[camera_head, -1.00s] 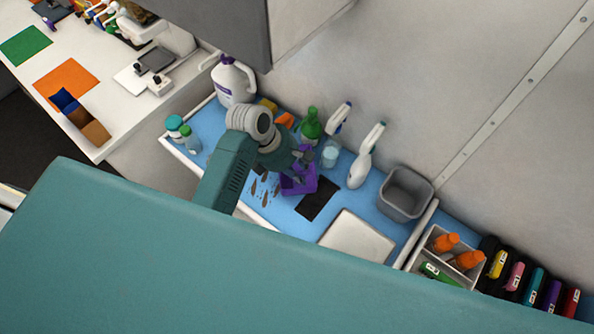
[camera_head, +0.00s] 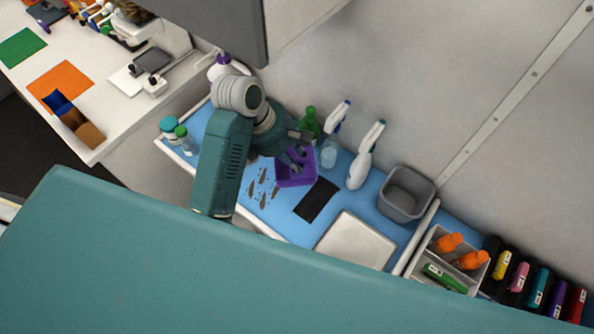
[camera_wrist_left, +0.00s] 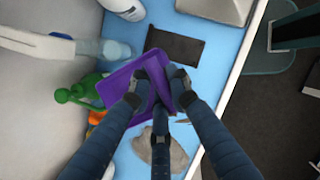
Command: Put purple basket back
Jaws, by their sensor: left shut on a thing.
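The purple basket (camera_head: 302,176) is above or on the blue counter mat, just up and left of a flat black rectangle (camera_head: 317,201) in the head view. My left gripper (camera_head: 296,154) is shut on it from above. In the left wrist view, the purple basket (camera_wrist_left: 116,85) appears tilted, and the fingers of my left gripper (camera_wrist_left: 160,82) close on its wall. The black rectangle (camera_wrist_left: 175,47) lies bare beyond the basket there. I cannot tell whether the basket's bottom touches the mat. My right gripper is not in view.
A grey bin (camera_head: 406,194) and a white tray (camera_head: 355,246) lie to the right.

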